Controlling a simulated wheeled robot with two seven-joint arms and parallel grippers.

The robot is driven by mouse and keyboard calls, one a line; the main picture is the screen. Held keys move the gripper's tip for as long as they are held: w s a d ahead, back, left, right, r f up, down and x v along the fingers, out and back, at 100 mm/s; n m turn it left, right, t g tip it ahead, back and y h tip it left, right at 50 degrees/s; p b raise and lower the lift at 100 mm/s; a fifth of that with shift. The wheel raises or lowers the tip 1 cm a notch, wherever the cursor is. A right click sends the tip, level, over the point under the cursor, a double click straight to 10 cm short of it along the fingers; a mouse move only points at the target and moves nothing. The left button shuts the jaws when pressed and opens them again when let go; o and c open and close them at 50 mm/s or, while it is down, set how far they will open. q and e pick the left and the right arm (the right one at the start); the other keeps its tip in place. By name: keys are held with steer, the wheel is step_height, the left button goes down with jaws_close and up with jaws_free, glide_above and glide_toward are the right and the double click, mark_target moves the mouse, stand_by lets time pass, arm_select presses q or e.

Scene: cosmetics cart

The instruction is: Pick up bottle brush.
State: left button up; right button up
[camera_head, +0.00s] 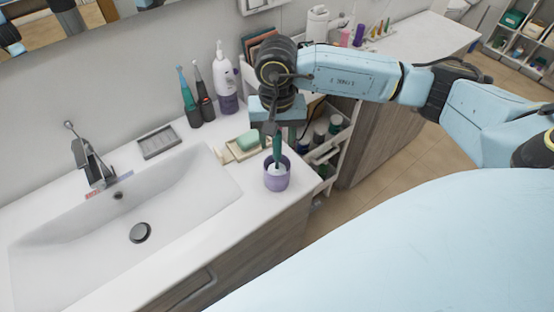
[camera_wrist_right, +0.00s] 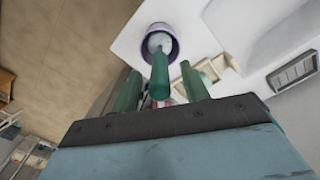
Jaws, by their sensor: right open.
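The bottle brush (camera_head: 277,149) stands upright in a purple cup (camera_head: 277,181) near the counter's front edge, its green handle up and its pale head in the cup. In the right wrist view the brush (camera_wrist_right: 160,75) points up toward the camera from the cup (camera_wrist_right: 174,50). My right gripper (camera_head: 278,127) is directly above the cup, pointing down. In the right wrist view my right gripper's (camera_wrist_right: 162,84) two green fingers are apart, one on each side of the handle. Whether they touch it is unclear. My left gripper is not in view.
A soap dish (camera_head: 235,153) with green soap lies left of the cup, close to the gripper. Two electric toothbrushes (camera_head: 196,100) and a purple-white bottle (camera_head: 226,80) stand behind. The sink (camera_head: 110,230) is to the left. A shelf cart (camera_head: 335,140) is right of the counter.

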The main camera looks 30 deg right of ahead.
mark_target(277, 159)
step_height(277, 159, down, 2)
steer(key=shift+f, duration=0.2)
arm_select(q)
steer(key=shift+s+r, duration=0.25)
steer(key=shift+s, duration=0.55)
arm_select(e)
jaws_close()
